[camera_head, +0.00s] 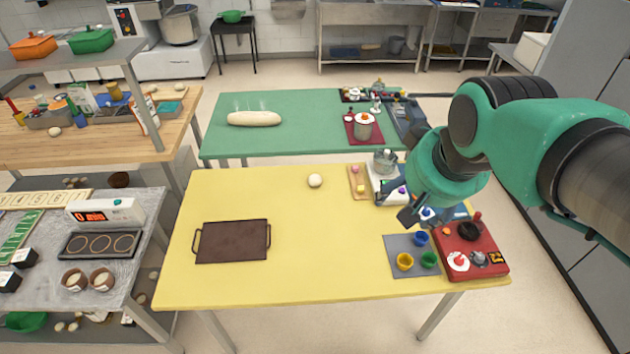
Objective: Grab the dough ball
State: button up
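A small, round, cream-white dough ball (315,180) lies on the yellow table (300,275), toward its far edge and a little right of its middle. Bare table surrounds it on the near and left sides. My gripper (407,217) hangs over the right part of the table, to the right of the dough ball and nearer to me, well apart from it. Its fingers are small and partly hidden by my green arm, so I cannot tell how far apart they are.
A brown tray with handles (232,242) lies on the table's left. A wooden board (357,190), a grey mat with coloured cups (397,241) and a red box (493,267) crowd its right side. A green table (290,105) with a long loaf (254,118) stands behind.

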jog(key=w+a, duration=0.2)
jog(key=w, duration=1.3)
jog(key=m+g+p, duration=0.1)
jog(key=m+g, duration=0.1)
send_over(315, 176)
jog(key=s, duration=0.4)
notch_tip(315, 176, down, 34)
jog(key=shift+w+a+r+h, duration=0.2)
jog(key=shift+a+h, duration=0.1)
jog(key=shift+a, duration=0.15)
jog(key=shift+f, duration=0.15)
jog(key=shift+b+x, duration=0.3)
jog(key=shift+x, duration=3.9)
jog(key=shift+f, duration=0.1)
jog(key=shift+b+x, duration=0.35)
jog(key=shift+x, duration=2.15)
